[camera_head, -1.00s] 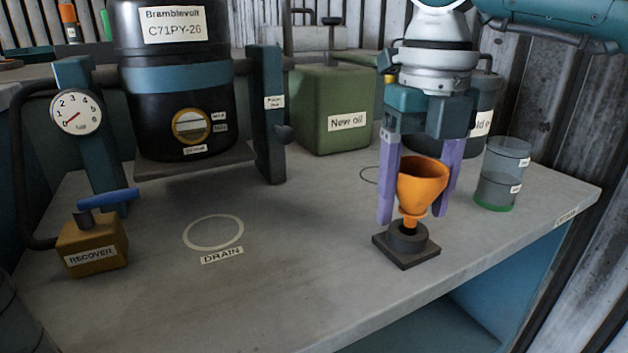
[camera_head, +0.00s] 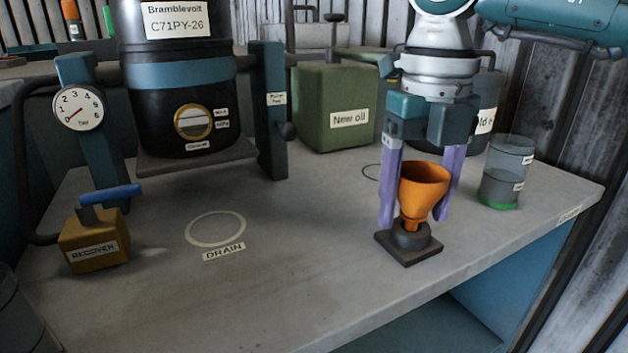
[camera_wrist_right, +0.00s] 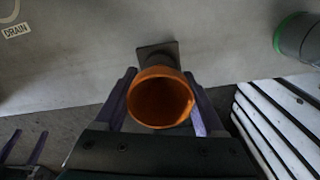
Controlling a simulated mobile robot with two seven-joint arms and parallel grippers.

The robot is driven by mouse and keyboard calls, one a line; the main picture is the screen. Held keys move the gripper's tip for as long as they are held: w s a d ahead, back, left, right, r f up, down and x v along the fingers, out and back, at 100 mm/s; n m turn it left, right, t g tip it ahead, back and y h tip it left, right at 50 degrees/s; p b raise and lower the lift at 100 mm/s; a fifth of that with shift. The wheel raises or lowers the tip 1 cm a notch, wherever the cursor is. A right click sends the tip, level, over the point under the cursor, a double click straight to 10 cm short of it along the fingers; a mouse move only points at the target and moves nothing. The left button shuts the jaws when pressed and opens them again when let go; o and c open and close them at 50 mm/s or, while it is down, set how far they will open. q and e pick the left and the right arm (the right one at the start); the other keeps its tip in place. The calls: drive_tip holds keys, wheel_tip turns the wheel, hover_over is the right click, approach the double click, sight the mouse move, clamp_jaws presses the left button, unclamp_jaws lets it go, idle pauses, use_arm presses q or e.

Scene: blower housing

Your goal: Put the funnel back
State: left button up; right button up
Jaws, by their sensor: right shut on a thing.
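The orange funnel (camera_head: 424,187) stands upright with its spout in the dark round holder (camera_head: 411,238) on a square base, near the bench's front edge. My right gripper (camera_head: 416,212) points straight down, its purple fingers on either side of the funnel and shut on it. In the right wrist view the funnel (camera_wrist_right: 160,98) shows its open mouth between the two fingers, with the holder's base (camera_wrist_right: 158,52) behind it. How deep the spout sits in the holder is hidden by the holder's rim. My left gripper is not in the head view.
A clear cup with a green base (camera_head: 505,172) stands right of the gripper. The green New oil can (camera_head: 335,108) and a dark container stand behind. The DRAIN ring (camera_head: 215,229) is empty. A yellow RECOVER block (camera_head: 94,243) stands at left.

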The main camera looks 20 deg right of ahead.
drive_tip(key=shift+f, duration=0.2)
drive_tip(key=shift+f, duration=0.15)
idle(0.3)
drive_tip(key=shift+f, duration=0.35)
idle(0.3)
drive_tip(key=shift+f, duration=0.1)
idle(0.5)
drive_tip(key=o, duration=1)
drive_tip(key=shift+c, duration=0.2)
